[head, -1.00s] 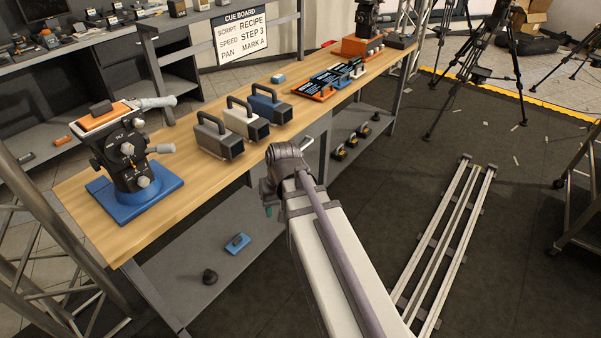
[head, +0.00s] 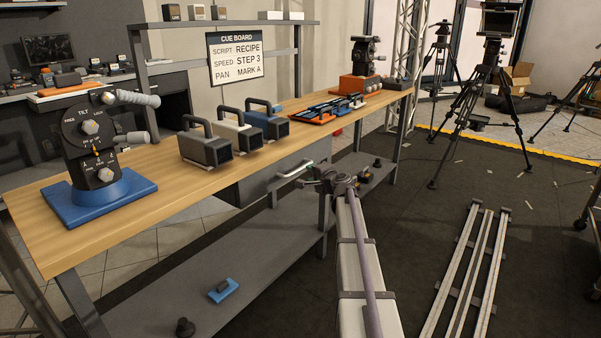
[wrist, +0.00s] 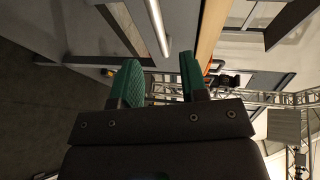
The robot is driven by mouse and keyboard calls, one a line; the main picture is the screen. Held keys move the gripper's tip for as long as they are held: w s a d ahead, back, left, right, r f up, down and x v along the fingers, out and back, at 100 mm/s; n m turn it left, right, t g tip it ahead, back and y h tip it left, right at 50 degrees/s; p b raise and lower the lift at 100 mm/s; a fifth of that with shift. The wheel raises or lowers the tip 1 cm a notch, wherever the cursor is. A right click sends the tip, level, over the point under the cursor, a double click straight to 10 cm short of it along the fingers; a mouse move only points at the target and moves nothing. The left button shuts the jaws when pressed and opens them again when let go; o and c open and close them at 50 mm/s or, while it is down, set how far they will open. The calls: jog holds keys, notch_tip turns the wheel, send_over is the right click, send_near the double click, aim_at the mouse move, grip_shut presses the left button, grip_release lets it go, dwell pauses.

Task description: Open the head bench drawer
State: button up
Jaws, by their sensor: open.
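The head bench drawer (head: 262,180) is a grey box under the wooden bench top and looks shut. Its pale bar handle (head: 295,170) sticks out at the front. My gripper (head: 314,174) is beside the right end of the handle, small and partly hidden by my own wrist in the head view. In the wrist view, the green fingers of my gripper (wrist: 159,66) are apart with nothing between their pads. The handle (wrist: 157,28) shows there as a light bar beyond the fingertips, lined up with the gap. I cannot tell how far ahead it is.
The wooden bench top (head: 150,190) carries camera-like boxes (head: 207,148) and a pan-tilt head on a blue base (head: 98,200). A grey lower shelf (head: 240,265) runs below. Rails (head: 465,275) lie on the dark floor at right, with open floor around them.

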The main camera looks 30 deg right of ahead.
aim_at(300, 168)
jog(key=w, duration=0.3)
jog(key=w+f+b, duration=0.1)
jog(key=w, duration=0.5)
jog(key=shift+f, duration=0.4)
jog(key=shift+s, duration=0.1)
grip_shut()
